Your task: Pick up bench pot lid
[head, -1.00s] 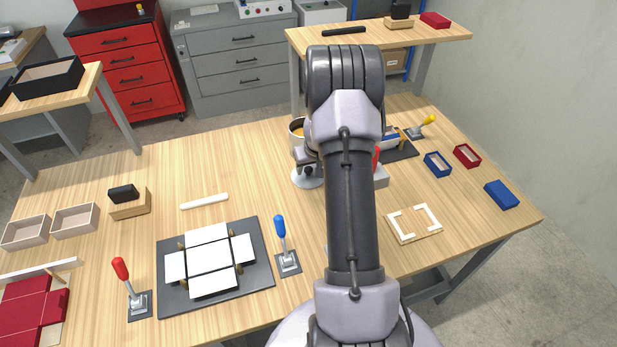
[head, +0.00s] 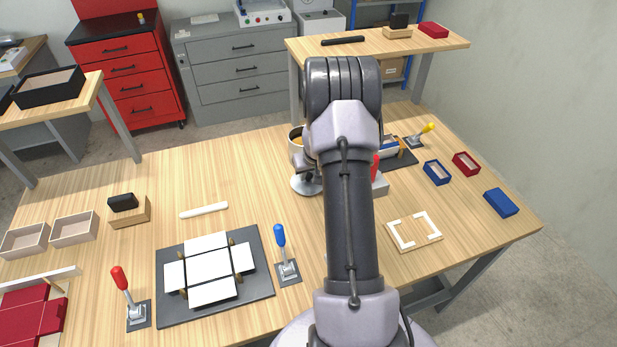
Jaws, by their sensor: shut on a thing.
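The bench pot (head: 294,147) stands open on the far side of the bench, with orange-brown contents showing; my arm hides its right side. The bench pot lid (head: 299,187), a pale grey disc, is just in front of the pot, partly covered by my gripper and arm. My gripper (head: 309,177) shows only as a small dark part at the left edge of my arm, over the lid. It is shut on the lid, though the fingertips are mostly hidden. I cannot tell whether the lid is clear of the bench top.
Left of my arm are a blue-handled lever (head: 280,237), a dark plate with white panels (head: 168,308) and a white bar (head: 204,210). To the right are a white-cornered frame (head: 414,232), a yellow-handled lever (head: 427,128) and small blue and red boxes.

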